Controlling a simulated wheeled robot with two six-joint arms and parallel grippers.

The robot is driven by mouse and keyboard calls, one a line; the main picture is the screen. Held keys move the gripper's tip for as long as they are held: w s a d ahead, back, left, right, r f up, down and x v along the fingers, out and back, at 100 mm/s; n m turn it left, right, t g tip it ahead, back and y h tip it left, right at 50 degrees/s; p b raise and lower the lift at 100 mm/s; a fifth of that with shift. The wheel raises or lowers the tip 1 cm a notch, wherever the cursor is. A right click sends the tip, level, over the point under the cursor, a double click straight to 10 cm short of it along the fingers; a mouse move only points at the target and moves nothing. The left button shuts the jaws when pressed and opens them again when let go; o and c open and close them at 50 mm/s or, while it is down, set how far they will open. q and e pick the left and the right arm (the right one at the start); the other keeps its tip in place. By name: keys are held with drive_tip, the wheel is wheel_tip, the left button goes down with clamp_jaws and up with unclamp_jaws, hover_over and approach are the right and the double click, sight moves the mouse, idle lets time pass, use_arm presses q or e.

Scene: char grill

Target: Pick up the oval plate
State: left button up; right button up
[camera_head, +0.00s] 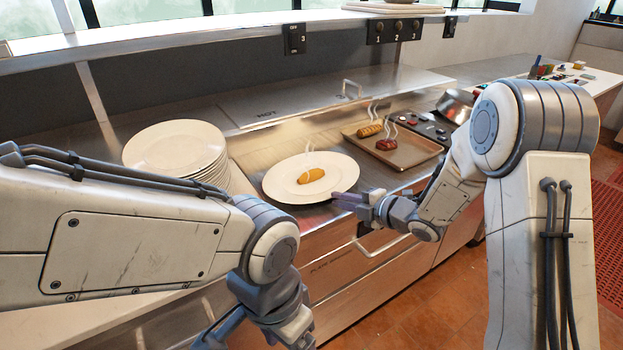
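The white oval plate (284,189) rests on the steel counter in the middle of the view, with one steaming golden-brown food piece (311,176) on it. My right gripper (342,198) is at the plate's right front rim, its fingers pointing left. The fingers seem to meet the rim, but I cannot tell whether they are closed on it. My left gripper (250,335) hangs low in front of the counter, away from the plate, its fingers partly cut off by the bottom edge.
A stack of white plates (175,147) stands left of the oval plate. A metal tray (421,150) with steaming food is to the right, near a metal pot (456,104) and a control panel (424,127). A drawer handle (382,244) juts from the counter front.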

sight(329, 196)
drive_tip(key=x, duration=0.4)
drive_tip(key=shift+w+a+p, duration=0.1)
drive_tip(key=shift+w+p, duration=0.05)
drive_tip(key=shift+p, duration=0.2)
clamp_jaws()
idle(0.9)
drive_tip(key=shift+r, duration=0.1)
